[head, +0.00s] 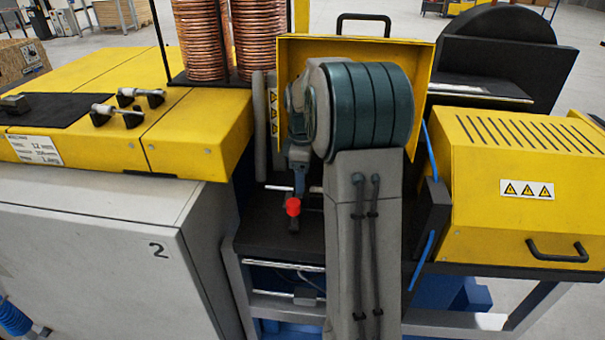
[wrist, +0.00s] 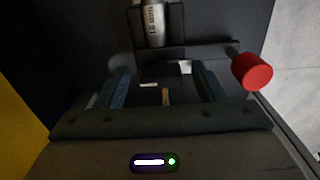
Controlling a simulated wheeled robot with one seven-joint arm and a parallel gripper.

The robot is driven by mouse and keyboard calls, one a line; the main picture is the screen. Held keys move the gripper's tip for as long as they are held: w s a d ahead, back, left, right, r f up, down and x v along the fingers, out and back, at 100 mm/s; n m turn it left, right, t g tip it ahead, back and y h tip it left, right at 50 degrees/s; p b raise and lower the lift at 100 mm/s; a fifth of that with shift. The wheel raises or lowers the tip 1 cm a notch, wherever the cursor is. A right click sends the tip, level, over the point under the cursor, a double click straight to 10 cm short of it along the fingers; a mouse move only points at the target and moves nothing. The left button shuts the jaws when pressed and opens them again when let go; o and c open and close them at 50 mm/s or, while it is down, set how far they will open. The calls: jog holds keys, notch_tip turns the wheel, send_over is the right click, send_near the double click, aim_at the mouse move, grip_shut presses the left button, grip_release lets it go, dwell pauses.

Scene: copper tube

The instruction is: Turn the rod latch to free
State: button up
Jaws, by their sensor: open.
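The rod latch shows in the wrist view as a dark bar (wrist: 215,49) with a red knob (wrist: 252,71) at its right end. In the head view the red knob (head: 293,207) sits low in the dark bay, beside a thin bright rod (head: 278,188). My gripper (wrist: 164,82) is open, its two fingers apart and nothing seen held between them. The bar lies just beyond the fingertips, and the knob is outside the right finger. Contact cannot be told. In the head view my arm hides part of the bay, and the gripper's fingertips are unclear.
A silver cylinder (wrist: 154,22) with a size marking sits in a dark holder beyond the bar. A yellow open cover (head: 350,50) stands behind my arm. A yellow vented housing (head: 520,180) is on the right, and a grey cabinet (head: 90,230) is on the left. Copper coils (head: 200,40) stand behind.

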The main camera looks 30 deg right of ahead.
notch_tip(320, 180, up, 14)
jog(key=p, duration=1)
jog(key=shift+p, duration=0.4)
jog(key=shift+f, duration=0.1)
